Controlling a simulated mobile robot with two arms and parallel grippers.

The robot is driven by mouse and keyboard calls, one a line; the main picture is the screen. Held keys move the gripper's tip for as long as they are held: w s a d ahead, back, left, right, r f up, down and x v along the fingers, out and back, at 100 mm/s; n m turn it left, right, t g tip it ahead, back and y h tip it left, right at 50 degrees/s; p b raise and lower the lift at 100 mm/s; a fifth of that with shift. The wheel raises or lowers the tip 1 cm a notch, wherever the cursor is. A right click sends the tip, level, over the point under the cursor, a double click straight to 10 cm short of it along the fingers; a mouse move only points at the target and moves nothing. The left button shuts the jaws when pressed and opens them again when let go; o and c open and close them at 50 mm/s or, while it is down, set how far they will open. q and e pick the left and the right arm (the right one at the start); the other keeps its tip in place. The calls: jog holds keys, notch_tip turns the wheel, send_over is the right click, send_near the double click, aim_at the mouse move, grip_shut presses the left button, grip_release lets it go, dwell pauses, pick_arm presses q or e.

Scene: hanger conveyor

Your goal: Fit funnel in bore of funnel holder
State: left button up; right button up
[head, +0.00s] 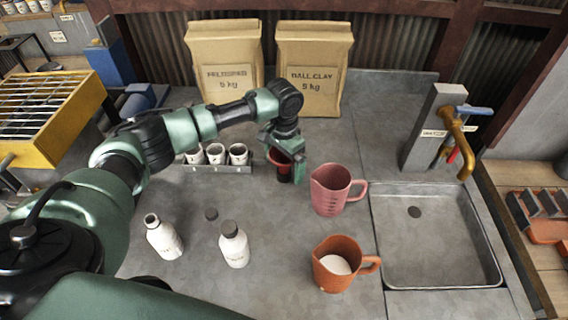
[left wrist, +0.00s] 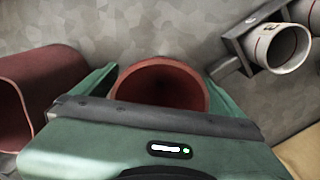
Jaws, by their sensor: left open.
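A red funnel (head: 278,157) stands on the grey worktop's middle, mouth up, at the right of the cup rack. In the left wrist view its wide round mouth (left wrist: 162,84) lies between the fingers. A dark part (head: 284,176) shows under the funnel; I cannot tell whether it is the funnel holder or how the funnel sits in it. My left gripper (head: 286,158) is open, with a green finger on each side of the funnel. The left wrist view shows both fingers (left wrist: 162,92); contact with the funnel cannot be made out. My right gripper is not in view.
A rack (head: 222,168) of white cups is close left of the funnel. A pink jug (head: 330,192) is close right. An orange jug (head: 324,272), white bottles (head: 234,248) and a sink (head: 438,240) are nearer. Paper bags (head: 308,65) stand behind.

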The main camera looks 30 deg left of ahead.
pick_arm(q)
jog(key=shift+r+b, duration=0.7)
jog(key=shift+r, duration=3.2)
